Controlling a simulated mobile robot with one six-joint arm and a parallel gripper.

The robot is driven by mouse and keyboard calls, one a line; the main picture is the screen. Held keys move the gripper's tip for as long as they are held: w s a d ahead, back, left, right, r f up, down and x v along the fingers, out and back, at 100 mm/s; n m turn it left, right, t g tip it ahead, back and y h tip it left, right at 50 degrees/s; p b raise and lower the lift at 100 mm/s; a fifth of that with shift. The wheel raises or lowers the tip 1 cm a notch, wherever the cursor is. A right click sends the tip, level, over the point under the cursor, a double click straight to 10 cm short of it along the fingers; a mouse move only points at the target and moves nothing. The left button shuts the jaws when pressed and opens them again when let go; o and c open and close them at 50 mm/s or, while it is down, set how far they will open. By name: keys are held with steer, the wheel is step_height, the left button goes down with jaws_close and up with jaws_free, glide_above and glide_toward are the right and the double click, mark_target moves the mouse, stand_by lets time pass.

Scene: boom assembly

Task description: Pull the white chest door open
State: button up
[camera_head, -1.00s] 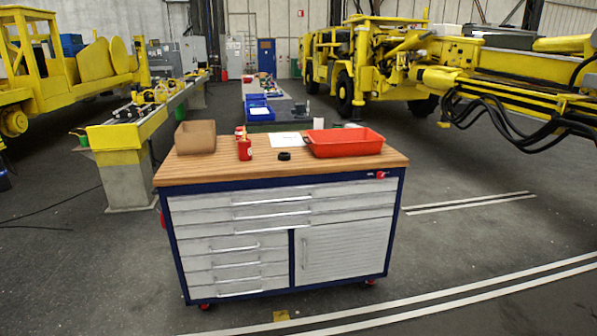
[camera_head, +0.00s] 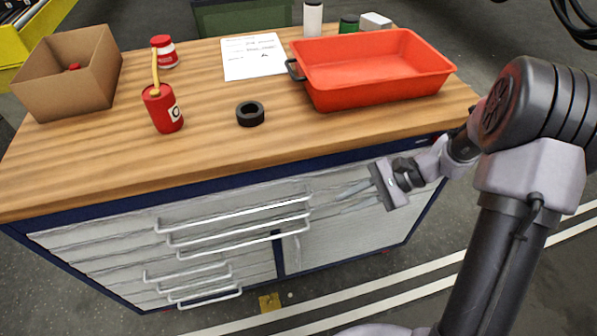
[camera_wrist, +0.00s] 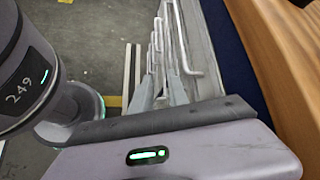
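The white chest door (camera_head: 350,242) is at the lower right of the chest front in the head view and looks closed, flush with the front. Its handle cannot be made out. My gripper (camera_head: 326,206) hovers in front of the upper door and drawer fronts, fingers pointing left along the chest. The fingers are apart with nothing seen between them. In the wrist view, my gripper (camera_wrist: 158,84) points along the chest front, with drawer handles (camera_wrist: 183,40) ahead and to the right. Whether the fingers touch the chest cannot be told.
White drawers with bar handles (camera_head: 205,270) fill the chest's left and top. On the wooden top (camera_head: 200,155) are a cardboard box (camera_head: 75,85), red can (camera_head: 162,112), black ring (camera_head: 250,115), paper (camera_head: 253,58) and red tray (camera_head: 375,88). Floor in front is clear.

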step_height(320, 180, down, 10)
steer(key=w+d+m+t+y, duration=0.1)
steer(key=w+d+m+y, duration=0.1)
steer(key=m+y, duration=0.1)
steer(key=m+t+b, duration=0.4)
steer(key=m+t, duration=0.7)
steer(key=m, duration=0.1)
glide_toward(299, 252)
steer(key=x, duration=0.3)
steer(key=f+b+x, duration=0.1)
steer(key=x, duration=0.3)
steer(key=b+x, duration=0.1)
steer(key=x, duration=0.2)
steer(key=shift+w+f, duration=0.35)
jaws_close()
